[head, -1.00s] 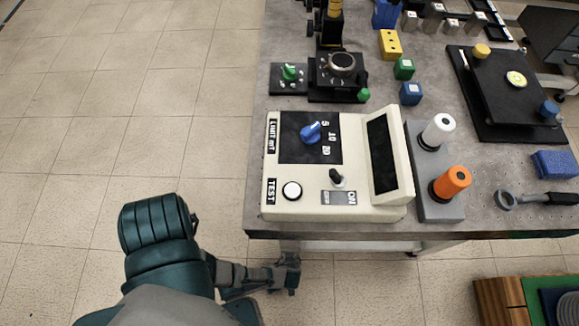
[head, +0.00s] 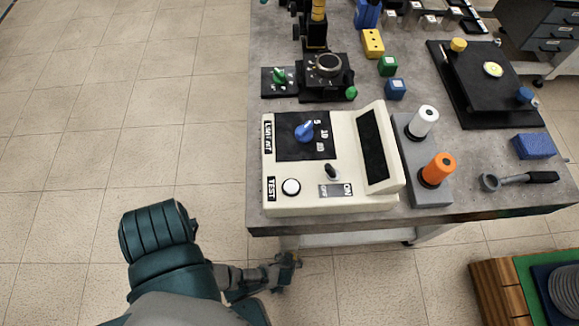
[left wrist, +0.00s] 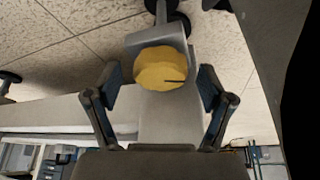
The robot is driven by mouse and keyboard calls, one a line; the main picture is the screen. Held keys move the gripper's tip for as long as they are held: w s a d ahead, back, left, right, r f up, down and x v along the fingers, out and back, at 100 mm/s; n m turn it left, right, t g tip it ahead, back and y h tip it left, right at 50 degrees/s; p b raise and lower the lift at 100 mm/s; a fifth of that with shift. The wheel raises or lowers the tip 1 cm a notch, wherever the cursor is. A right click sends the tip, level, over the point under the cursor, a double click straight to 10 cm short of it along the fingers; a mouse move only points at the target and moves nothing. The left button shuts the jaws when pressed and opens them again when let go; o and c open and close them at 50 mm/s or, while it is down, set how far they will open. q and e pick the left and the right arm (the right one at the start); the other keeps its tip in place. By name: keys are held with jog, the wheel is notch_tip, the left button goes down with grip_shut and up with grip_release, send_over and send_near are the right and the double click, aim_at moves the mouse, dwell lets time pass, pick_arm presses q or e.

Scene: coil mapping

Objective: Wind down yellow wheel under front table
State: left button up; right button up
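The yellow wheel (left wrist: 160,68) shows in the left wrist view, on a grey bracket (left wrist: 165,118) below the table. It is hidden in the head view. My left gripper (left wrist: 159,85) is open, with one finger on each side of the wheel's lower part and a gap on both sides. In the head view my left gripper (head: 287,268) is low by the front table's (head: 330,225) near edge. My right gripper is in neither view.
A wooden-sided box (head: 495,292) is at the lower right. The floor on the left is clear.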

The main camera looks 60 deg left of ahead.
pick_arm(q)
jog(key=shift+a, duration=0.1)
jog(key=shift+r, duration=0.25)
jog(key=v, duration=1.1)
jog(key=shift+d, duration=0.25)
jog(key=shift+s+r, duration=0.1)
jog(key=shift+r, duration=0.1)
